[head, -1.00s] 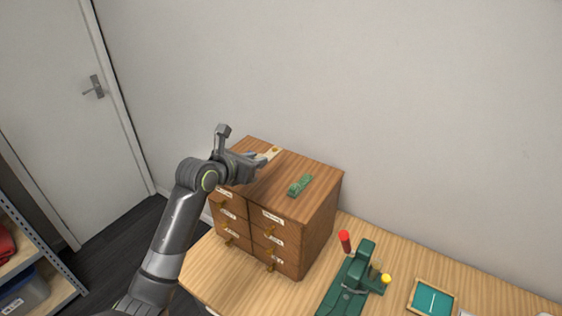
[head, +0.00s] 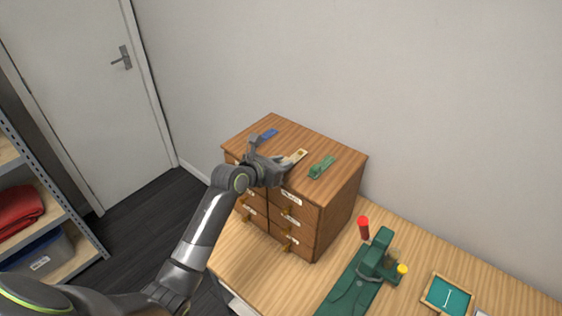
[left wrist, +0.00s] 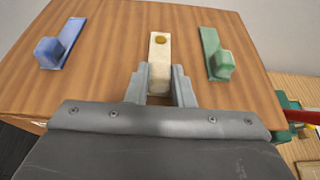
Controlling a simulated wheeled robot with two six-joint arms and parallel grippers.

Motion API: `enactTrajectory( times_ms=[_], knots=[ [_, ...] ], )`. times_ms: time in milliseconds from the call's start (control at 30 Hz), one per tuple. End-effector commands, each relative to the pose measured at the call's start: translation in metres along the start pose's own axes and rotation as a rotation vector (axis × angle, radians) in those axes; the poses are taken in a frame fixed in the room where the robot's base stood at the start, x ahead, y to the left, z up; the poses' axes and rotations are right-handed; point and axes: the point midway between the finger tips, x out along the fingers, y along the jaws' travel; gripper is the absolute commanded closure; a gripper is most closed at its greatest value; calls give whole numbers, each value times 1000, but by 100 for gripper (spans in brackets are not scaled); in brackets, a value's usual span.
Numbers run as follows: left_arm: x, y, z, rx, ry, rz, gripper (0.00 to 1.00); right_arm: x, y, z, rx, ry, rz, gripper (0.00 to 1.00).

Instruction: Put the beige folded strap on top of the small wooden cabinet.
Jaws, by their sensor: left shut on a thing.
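The beige folded strap (head: 299,156) with a round brass stud is over the top of the small wooden cabinet (head: 345,166), between a blue folded strap (head: 268,134) and a green one (head: 321,167). My left gripper (head: 284,164) is shut on its near end, at the front part of the top. In the left wrist view the beige strap (left wrist: 160,50) points away from me between the two fingers (left wrist: 160,82). It looks level with the top, but I cannot tell whether it touches it. My right gripper is not in view.
The cabinet stands on a wooden table (head: 240,268). A green press-like tool (head: 362,275) with red and yellow knobs and a small teal-filled tray (head: 447,296) are to the right. A shelf with a red cloth (head: 17,208) and bin (head: 40,256) is at left.

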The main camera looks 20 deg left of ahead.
Motion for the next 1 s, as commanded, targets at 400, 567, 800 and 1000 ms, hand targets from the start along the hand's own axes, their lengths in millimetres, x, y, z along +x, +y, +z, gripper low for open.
enactTrajectory(
  times_ms=[400,567,800,1000],
  knots=[
    [1,0,-2,2,-2,0,71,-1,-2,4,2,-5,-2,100],
    [1,0,-2,1,-2,0,57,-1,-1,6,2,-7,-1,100],
    [1,0,-2,2,-2,0,57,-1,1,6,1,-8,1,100],
    [-12,1,0,3,-2,1,57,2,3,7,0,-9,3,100]
  ],
)
